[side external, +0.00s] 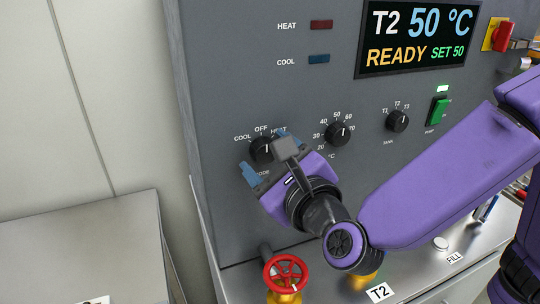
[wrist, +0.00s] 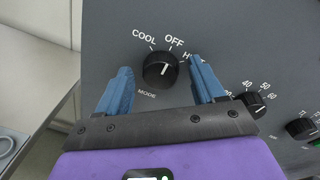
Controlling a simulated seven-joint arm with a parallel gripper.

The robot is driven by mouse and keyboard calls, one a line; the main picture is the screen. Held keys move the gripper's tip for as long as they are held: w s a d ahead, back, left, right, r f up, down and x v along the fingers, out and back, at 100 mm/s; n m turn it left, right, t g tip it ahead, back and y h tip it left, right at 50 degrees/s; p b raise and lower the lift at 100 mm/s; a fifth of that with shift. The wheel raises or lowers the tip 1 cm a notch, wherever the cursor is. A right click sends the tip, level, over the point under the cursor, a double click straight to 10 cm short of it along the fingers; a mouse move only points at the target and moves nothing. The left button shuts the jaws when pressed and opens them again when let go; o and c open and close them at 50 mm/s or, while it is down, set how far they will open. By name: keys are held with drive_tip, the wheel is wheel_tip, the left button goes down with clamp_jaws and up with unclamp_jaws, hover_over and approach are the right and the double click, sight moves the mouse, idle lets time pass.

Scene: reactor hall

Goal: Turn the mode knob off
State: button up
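The mode knob (wrist: 160,70) is round and black with a white pointer line, set on the grey panel. In the wrist view its line points up, close to the OFF mark, between COOL and HEAT. The knob (side external: 261,150) also shows in the side view, partly behind my gripper, with its line near upright. My gripper (wrist: 161,74) is open. Its two blue fingers stand left and right of the knob, with a gap on each side. The right finger covers part of the HEAT label. In the side view my gripper (side external: 265,158) is close to the panel; contact cannot be told.
To the right are a temperature knob (side external: 337,133), a tank knob (side external: 397,121) and a green switch (side external: 438,111). The display (side external: 420,38) reads T2 50 °C, READY, SET 50. The HEAT (side external: 321,25) and COOL (side external: 319,59) lamps look dark. A red valve wheel (side external: 285,273) stands below.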

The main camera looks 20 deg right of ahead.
drive_tip(key=s+r, duration=0.1)
drive_tip(key=s, duration=1.6)
drive_tip(key=shift+s+d, duration=0.2)
drive_tip(key=shift+d, duration=0.25)
drive_tip(key=w+d+f+m+g+h, duration=0.3)
drive_tip(key=d+f+m+g, duration=0.3)
drive_tip(key=d, duration=0.4)
drive_tip(key=w+d+f+m+g+h, duration=0.2)
drive_tip(key=w+d+f+m+g, duration=0.15)
drive_tip(key=d+m, duration=0.55)
drive_tip(key=s+d+f+m+g+y, duration=0.4)
drive_tip(key=s+d+m+g, duration=0.3)
drive_tip(key=s+d+m, duration=0.4)
drive_tip(key=s+m, duration=0.1)
drive_tip(key=m, duration=0.3)
drive_tip(key=shift+s+d+f+m+g, duration=0.3)
drive_tip(key=shift+d+m+g, duration=0.05)
drive_tip(key=shift+d+m, duration=0.05)
